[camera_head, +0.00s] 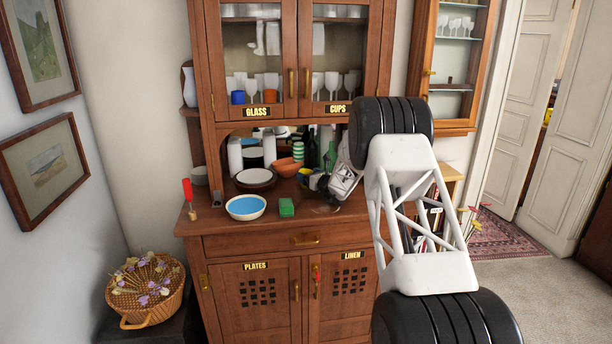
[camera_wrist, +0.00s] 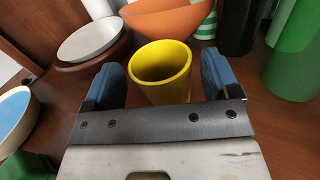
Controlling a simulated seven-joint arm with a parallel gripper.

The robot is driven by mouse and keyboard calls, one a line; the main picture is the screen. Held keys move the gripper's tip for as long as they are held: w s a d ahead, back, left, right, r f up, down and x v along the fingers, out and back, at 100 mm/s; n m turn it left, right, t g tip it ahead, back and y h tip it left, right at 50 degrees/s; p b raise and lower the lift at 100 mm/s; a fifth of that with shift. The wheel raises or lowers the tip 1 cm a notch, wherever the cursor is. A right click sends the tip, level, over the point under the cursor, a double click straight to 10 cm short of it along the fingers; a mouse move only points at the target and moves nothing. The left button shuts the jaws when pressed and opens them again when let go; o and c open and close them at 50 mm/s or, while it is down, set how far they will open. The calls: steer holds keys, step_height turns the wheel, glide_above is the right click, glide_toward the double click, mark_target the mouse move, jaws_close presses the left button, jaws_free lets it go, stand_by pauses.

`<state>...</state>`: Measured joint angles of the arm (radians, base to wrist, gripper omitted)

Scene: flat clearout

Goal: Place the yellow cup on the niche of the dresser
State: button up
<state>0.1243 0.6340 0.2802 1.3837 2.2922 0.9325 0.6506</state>
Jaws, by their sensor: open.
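The yellow cup (camera_wrist: 162,72) stands upright on the wooden surface in the wrist view, its open mouth facing up. My gripper (camera_wrist: 160,86) is open, with one blue finger on each side of the cup. Small gaps show between the fingers and the cup, and nothing is gripped. In the head view my gripper (camera_head: 326,192) is low over the right part of the dresser (camera_head: 250,248) counter.
A blue-and-white bowl (camera_head: 246,207) and a green block (camera_head: 286,207) are at the counter's front. Green and dark bottles (camera_wrist: 237,25) stand close on the right. The counter's front strip is partly bare.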

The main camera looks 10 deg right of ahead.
steer(key=v, duration=0.9)
steer(key=shift+s+d, duration=0.15)
steer(key=shift+s, duration=0.15)
steer(key=shift+r, duration=0.1)
stand_by(0.4)
steer(key=s+a+r+n+g+y, duration=0.1)
steer(key=s+a+r+n+g, duration=0.2)
steer(key=s+a+r+n, duration=0.4)
steer(key=s+a+r+n+g+y, duration=0.25)
steer(key=s+r, duration=0.25)
steer(key=s, duration=0.4)
steer(key=s+a+r+n+g+h, duration=0.1)
steer(key=s+a+r+n+g, duration=0.2)
steer(key=s, duration=0.6)
steer(key=s+a+r+n+g+h, duration=0.1)
steer(key=s+a+r+n+g, duration=0.2)
steer(key=s, duration=0.6)
steer(key=s+d+f+n+h, duration=0.1)
steer(key=s+n, duration=0.4)
steer(key=s, duration=0.9)
steer(key=s+d+f+n+g+h, duration=0.1)
steer(key=s+d+n+h, duration=0.3)
steer(key=s, duration=1)
steer(key=s+d+n+h, duration=0.2)
steer(key=s+n+h, duration=0.3)
steer(key=s, duration=0.9)
steer(key=shift+s+d+f+n+h, duration=0.15)
steer(key=shift+d+f+n+h, duration=0.2)
steer(key=shift+f+n, duration=0.1)
